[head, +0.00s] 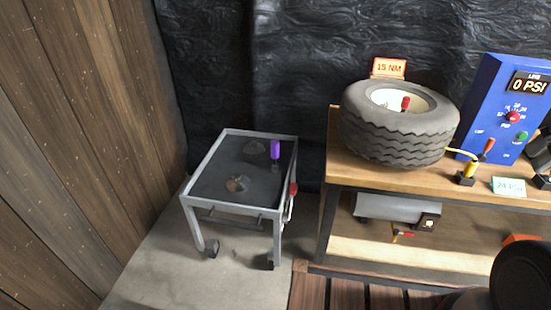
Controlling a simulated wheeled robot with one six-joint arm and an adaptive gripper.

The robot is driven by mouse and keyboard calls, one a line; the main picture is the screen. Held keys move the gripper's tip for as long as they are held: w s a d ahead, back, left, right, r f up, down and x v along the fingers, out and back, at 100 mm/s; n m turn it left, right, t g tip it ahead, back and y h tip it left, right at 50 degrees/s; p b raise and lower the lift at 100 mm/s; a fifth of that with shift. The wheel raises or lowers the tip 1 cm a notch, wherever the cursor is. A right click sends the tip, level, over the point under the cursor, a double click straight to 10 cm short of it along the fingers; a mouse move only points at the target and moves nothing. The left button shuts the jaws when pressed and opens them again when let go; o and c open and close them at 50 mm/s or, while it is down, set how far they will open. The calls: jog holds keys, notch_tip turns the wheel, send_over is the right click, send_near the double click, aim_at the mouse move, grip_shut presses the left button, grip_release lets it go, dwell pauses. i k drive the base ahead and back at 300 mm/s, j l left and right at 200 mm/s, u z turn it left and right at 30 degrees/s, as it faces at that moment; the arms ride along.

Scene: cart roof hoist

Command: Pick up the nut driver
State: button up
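A purple upright handle (275,149) stands at the right side of the grey cart's black top (215,190); it looks like the handle of a hand tool, perhaps the nut driver, but its tip is too small to make out. A small red-topped piece (406,103) sits in the wheel hub (385,97), and I cannot tell what it is. A dark rounded part of what looks like my arm shows at the lower right corner. My gripper is not in view.
A tyre (400,137) lies on the wooden bench (345,170), beside a blue gauge box (490,110) reading 0 PSI. A small brownish item (237,184) lies on the cart. A red knob (293,189) is at the cart's right side. Concrete floor is clear before the cart.

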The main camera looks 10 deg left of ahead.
aim_at(274, 143)
jog(key=i+j+z, duration=0.25)
jog(key=i, duration=0.25)
jog(key=i+j+z, duration=0.25)
jog(key=i+j, duration=0.2)
jog(key=u, duration=0.9)
jog(key=i+j+u, duration=0.1)
jog(key=u, duration=0.65)
jog(key=i+j, duration=0.05)
